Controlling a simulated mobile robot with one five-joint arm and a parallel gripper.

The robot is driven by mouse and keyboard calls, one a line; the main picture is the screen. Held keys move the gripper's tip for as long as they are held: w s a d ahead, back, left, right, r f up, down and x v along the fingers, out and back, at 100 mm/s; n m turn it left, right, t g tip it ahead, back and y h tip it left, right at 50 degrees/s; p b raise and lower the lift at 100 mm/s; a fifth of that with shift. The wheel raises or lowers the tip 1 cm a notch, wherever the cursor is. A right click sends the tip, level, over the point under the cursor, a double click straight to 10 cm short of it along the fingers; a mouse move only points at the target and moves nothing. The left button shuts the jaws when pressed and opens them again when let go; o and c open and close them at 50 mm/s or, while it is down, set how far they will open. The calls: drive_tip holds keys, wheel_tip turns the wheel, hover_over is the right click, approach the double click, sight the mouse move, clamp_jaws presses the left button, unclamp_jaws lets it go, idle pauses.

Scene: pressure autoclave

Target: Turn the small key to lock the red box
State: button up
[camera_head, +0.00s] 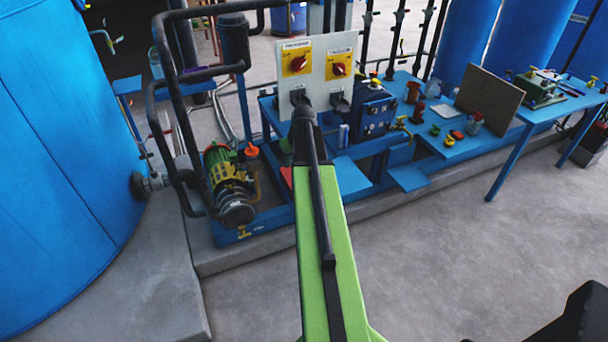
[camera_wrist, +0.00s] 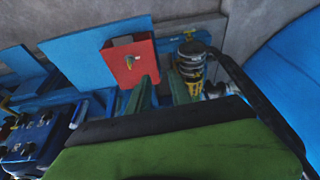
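The red box (camera_wrist: 142,72) shows in the wrist view, upper middle, against a blue panel. A small key-like piece (camera_wrist: 130,60), yellowish and pale, sits on its front face; its exact turn angle is too small to tell. My gripper (camera_wrist: 162,80) is open, with its two dark green fingers apart and nothing between them. The left fingertip overlaps the lower right part of the box in the picture; I cannot tell whether it touches. In the head view only a red patch (camera_head: 287,174), likely the box, shows beside my green arm, which hides the rest.
A yellow-green pump motor (camera_head: 229,187) stands left of my arm, also seen right of the box in the wrist view (camera_wrist: 191,62). A switch panel (camera_head: 318,70), a blue box with knobs (camera_head: 370,112) and a cluttered blue table (camera_head: 540,108) stand behind. Open floor lies front right.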

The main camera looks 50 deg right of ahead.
drive_tip(key=s+d, duration=0.3)
drive_tip(key=d, duration=0.5)
drive_tip(key=shift+m+t+h, duration=0.3)
drive_tip(key=shift+h, duration=0.1)
drive_tip(key=b+x, duration=1.6)
drive_tip(key=x, duration=0.1)
drive_tip(key=shift+a, duration=0.15)
drive_tip(key=shift+r, duration=0.1)
drive_tip(key=shift+c, duration=0.4)
clamp_jaws()
drive_tip(key=shift+a, duration=0.1)
